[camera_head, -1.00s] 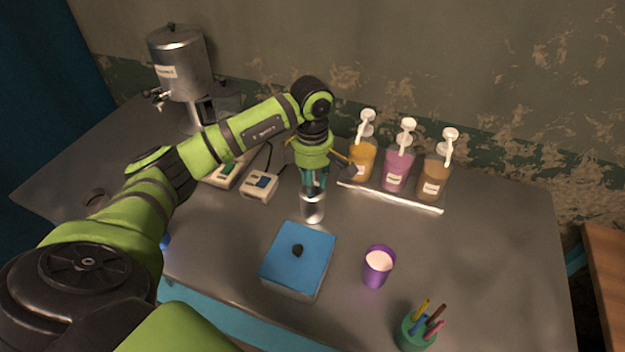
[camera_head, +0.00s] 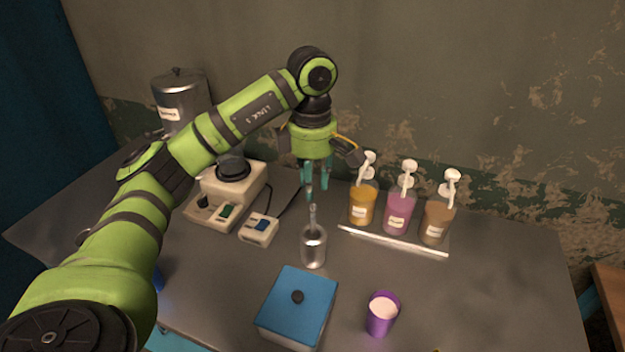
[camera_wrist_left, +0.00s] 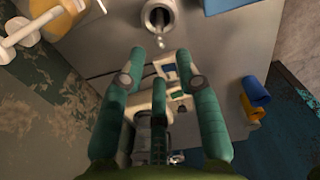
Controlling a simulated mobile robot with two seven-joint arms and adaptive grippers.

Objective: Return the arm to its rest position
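My left arm reaches in from the left of the head view. Its gripper (camera_head: 314,194), with teal fingers, points down above the table. The fingers are spread apart and empty, as the left wrist view (camera_wrist_left: 160,72) also shows. Below them a metal cup (camera_head: 314,252) stands upright on the table with a thin handle sticking up out of it. The handle's top is close to the fingertips in the head view. The cup's open mouth also shows in the left wrist view (camera_wrist_left: 158,16). My right gripper is not in view.
Pump bottles of orange (camera_head: 361,207), pink (camera_head: 397,217) and brown (camera_head: 437,225) stand at the right. A blue-lidded box (camera_head: 305,297) and purple cup (camera_head: 382,318) stand in front. A beige appliance (camera_head: 236,190) and metal urn (camera_head: 180,100) stand behind the arm.

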